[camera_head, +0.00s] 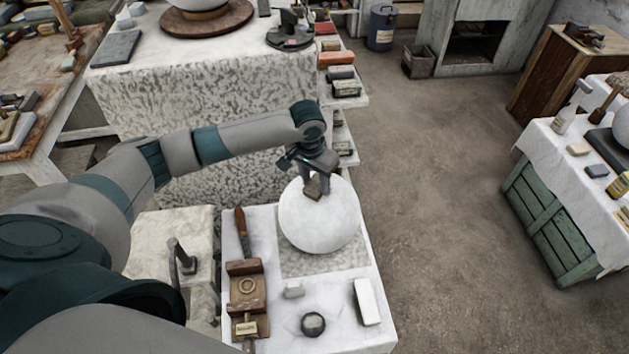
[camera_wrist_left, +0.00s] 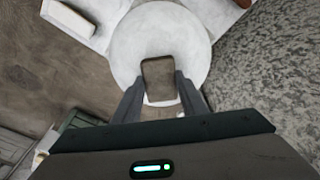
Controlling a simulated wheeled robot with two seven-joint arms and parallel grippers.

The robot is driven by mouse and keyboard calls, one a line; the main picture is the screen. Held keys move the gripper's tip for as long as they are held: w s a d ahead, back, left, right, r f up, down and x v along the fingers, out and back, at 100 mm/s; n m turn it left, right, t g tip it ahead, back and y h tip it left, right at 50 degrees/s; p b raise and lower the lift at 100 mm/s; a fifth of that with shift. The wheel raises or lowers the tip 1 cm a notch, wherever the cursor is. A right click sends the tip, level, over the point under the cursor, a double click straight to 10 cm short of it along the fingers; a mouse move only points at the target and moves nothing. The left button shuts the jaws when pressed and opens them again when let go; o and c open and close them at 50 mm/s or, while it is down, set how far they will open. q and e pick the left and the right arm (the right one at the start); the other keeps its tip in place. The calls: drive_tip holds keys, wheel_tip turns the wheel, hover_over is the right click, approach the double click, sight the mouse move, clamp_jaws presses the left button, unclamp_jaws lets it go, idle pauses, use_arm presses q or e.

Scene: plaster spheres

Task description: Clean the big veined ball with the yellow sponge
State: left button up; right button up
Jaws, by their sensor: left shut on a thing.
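The big pale ball (camera_head: 325,222), with only faint grey marking visible, sits on a square grey slab (camera_head: 292,266) on the white-topped table. It also fills the upper middle of the left wrist view (camera_wrist_left: 165,28). My left gripper (camera_head: 315,184) is above the ball's upper part, pointing down, shut on a small brown block (camera_head: 312,193). The block looks brown rather than yellow; it also shows between the fingers in the left wrist view (camera_wrist_left: 158,76). It overlaps the ball in both views, and I cannot tell for sure whether they touch. My right gripper is not in view.
A larger draped stand (camera_head: 215,85) rises behind. Open floor lies to the right.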

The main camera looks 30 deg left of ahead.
use_arm(q)
drive_tip(key=shift+w+r, duration=0.1)
drive_tip(key=shift+w, duration=0.3)
drive_tip(key=shift+w+p, duration=0.1)
drive_tip(key=shift+p, duration=0.25)
drive_tip(key=shift+w+d, duration=0.1)
drive_tip(key=shift+w, duration=0.3)
drive_tip(key=shift+s, duration=0.1)
drive_tip(key=shift+s+p, duration=0.6)
drive_tip(key=shift+p, duration=0.4)
drive_tip(key=shift+s, duration=0.4)
drive_tip(key=shift+p, duration=0.3)
